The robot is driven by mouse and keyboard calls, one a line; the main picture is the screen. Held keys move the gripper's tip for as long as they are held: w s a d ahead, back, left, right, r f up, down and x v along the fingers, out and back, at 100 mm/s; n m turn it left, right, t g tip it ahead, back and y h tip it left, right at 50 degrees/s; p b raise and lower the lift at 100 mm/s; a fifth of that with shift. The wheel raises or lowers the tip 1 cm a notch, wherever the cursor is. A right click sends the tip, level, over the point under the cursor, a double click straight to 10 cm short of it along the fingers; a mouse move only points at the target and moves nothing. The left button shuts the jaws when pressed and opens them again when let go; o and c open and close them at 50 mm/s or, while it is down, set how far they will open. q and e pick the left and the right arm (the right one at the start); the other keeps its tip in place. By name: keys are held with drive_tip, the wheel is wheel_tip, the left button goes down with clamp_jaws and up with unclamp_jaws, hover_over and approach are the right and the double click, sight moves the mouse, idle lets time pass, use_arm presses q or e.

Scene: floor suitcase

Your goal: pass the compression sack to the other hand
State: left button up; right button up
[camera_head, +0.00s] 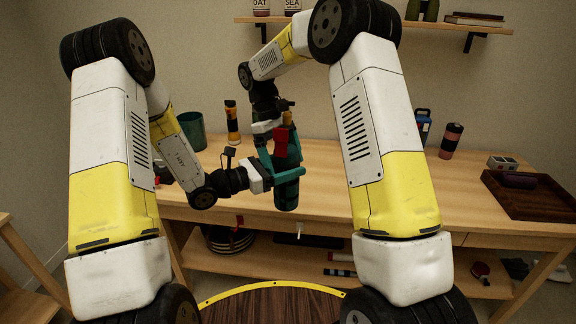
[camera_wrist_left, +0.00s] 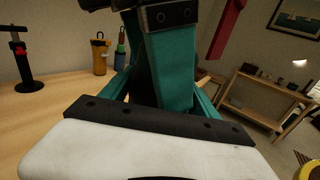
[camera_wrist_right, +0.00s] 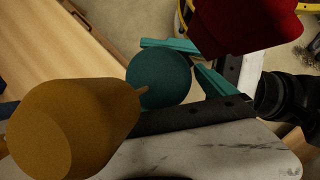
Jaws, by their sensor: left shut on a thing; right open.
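The compression sack (camera_head: 287,195) is a dark teal cylinder, held upright above the table's front edge. My left gripper (camera_head: 287,173) comes in from the left and is shut on the sack; the sack shows dark between its fingers in the left wrist view (camera_wrist_left: 145,70). My right gripper (camera_head: 279,148) is above it, pointing down, open, with its teal fingers around or beside the sack's upper part. In the right wrist view the round teal sack end (camera_wrist_right: 158,78) shows between the fingers. Whether the right fingers touch it is unclear.
A red piece (camera_head: 281,140) and an orange piece (camera_head: 288,118) are close by my right gripper. The wooden table (camera_head: 330,180) bears a green cup (camera_head: 190,132), an orange-black bottle (camera_head: 232,122), a pink-black bottle (camera_head: 451,140) and a brown tray (camera_head: 530,196). The table's middle is clear.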

drive_tip(key=r, duration=1)
drive_tip(key=shift+s+a+r, duration=0.2)
drive_tip(key=shift+s+r, duration=0.05)
drive_tip(key=shift+r, duration=0.1)
drive_tip(key=s+d+r+m+t+y, duration=0.35)
drive_tip(key=s+d+r, duration=0.3)
drive_tip(key=s, duration=0.35)
drive_tip(key=s+d+f+m+t+y, duration=0.1)
drive_tip(key=s+d+m+t, duration=0.1)
drive_tip(key=s, duration=0.5)
drive_tip(key=s+d+f+m+t+y, duration=0.1)
drive_tip(key=s+d+m+t, duration=0.1)
drive_tip(key=s, duration=0.4)
drive_tip(key=shift+s+d+f+m+t, duration=0.15)
drive_tip(key=shift+s+f+m+t, duration=0.25)
drive_tip(key=shift+t, duration=0.55)
